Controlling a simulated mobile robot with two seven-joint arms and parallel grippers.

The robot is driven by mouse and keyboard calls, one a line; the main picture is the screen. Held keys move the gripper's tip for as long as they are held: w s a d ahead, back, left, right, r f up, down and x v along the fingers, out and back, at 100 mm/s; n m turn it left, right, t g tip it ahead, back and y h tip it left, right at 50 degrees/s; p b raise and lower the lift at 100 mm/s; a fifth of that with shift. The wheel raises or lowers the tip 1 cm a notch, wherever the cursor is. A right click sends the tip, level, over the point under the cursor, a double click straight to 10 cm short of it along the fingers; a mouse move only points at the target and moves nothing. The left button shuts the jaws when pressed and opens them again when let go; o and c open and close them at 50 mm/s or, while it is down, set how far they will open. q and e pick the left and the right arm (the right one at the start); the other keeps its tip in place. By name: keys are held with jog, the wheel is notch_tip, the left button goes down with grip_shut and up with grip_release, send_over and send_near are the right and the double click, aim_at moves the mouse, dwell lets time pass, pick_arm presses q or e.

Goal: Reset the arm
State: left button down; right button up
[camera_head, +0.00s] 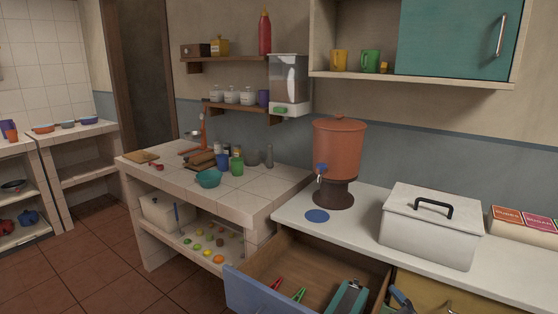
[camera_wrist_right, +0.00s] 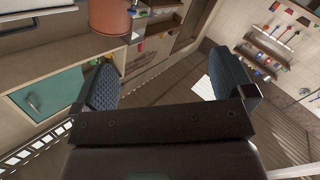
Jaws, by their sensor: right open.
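My right gripper (camera_wrist_right: 165,68) shows in the right wrist view. Its two blue textured fingers stand wide apart, with nothing between them. The wrist view looks across the room at a slant, with the orange-brown dispenser (camera_wrist_right: 110,16) at its top and a teal cabinet panel (camera_wrist_right: 48,97) at its left. In the head view, a small blue-grey piece at the lower right edge may be a finger of mine; I cannot tell for sure. My left gripper is not in view.
A blue-fronted drawer (camera_head: 262,292) stands pulled out below the counter (camera_head: 355,218), holding a teal item (camera_head: 348,298) and red and green pieces. A white lidded box (camera_head: 428,238) and the clay dispenser (camera_head: 338,150) stand on the counter. Shelves and a teal-doored cabinet (camera_head: 450,38) hang above.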

jog(key=s+d+f+m+g+h+b, duration=0.1)
jog(key=s+d+f+m+g+h, duration=0.1)
jog(key=s+f, duration=0.9)
jog(key=s+d+f+m+g+h, duration=0.2)
jog(key=s+d+f+m+g, duration=0.2)
jog(key=s+f, duration=0.7)
jog(key=shift+s+d+m+h+b, duration=0.35)
jog(key=shift+s+d+m, duration=0.2)
jog(key=shift+d, duration=0.25)
